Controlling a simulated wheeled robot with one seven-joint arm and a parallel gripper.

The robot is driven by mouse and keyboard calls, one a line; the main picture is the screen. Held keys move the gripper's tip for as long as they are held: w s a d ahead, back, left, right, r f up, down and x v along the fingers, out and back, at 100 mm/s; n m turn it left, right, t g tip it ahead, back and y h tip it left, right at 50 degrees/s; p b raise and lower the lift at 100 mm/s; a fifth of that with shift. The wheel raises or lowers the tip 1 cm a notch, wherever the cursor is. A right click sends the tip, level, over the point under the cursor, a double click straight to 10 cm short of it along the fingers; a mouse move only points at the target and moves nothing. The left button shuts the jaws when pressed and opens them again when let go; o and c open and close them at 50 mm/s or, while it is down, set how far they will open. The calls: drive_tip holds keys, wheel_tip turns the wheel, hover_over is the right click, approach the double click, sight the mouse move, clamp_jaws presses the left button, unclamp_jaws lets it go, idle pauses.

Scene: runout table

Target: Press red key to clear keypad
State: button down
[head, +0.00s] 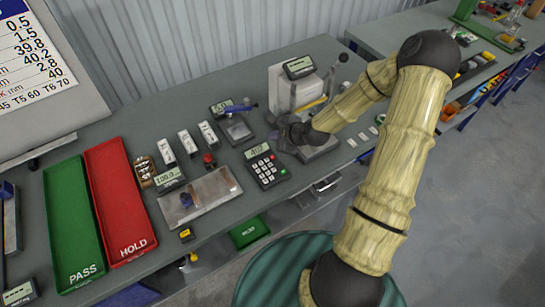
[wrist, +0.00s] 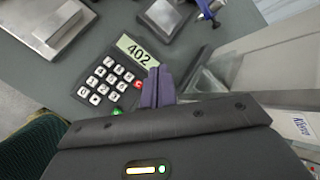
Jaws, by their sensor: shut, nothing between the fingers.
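The keypad (head: 266,166) is a dark grey unit with white keys and a lit display, lying on the bench. In the wrist view the keypad (wrist: 97,95) display (wrist: 138,50) reads 402. The red key (wrist: 138,84) shows at the right side of the keys, beside my fingertips; a green key (wrist: 117,112) is partly visible below it. My gripper (head: 275,137) is shut and empty at the keypad's upper right corner. In the wrist view its dark purple fingers (wrist: 157,86) are together, just right of the red key. I cannot tell whether they touch the keypad.
A device on a grey stand (head: 291,90) rises close behind my gripper. A metal plate (head: 200,195) with a small blue piece lies left of the keypad. A small scale (head: 238,129) sits behind it. Green (head: 72,225) and red (head: 118,200) trays lie farther left.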

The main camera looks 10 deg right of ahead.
drive_tip(key=b, duration=0.6)
hover_over(272, 157)
drive_tip(key=f, duration=0.4)
drive_tip(key=d+f, duration=0.1)
drive_tip(key=f, duration=0.1)
drive_tip(key=shift+s, duration=0.4)
drive_tip(key=shift+f+b, duration=0.3)
drive_tip(key=shift+f, duration=0.85)
drive_tip(key=shift+a, duration=0.1)
drive_tip(key=shift+f, duration=0.35)
drive_tip(key=shift+f+b, duration=0.3)
drive_tip(key=shift+f, duration=0.1)
idle(0.6)
drive_tip(key=shift+r, duration=0.1)
drive_tip(key=shift+r+p, duration=0.75)
drive_tip(key=shift+p, duration=0.1)
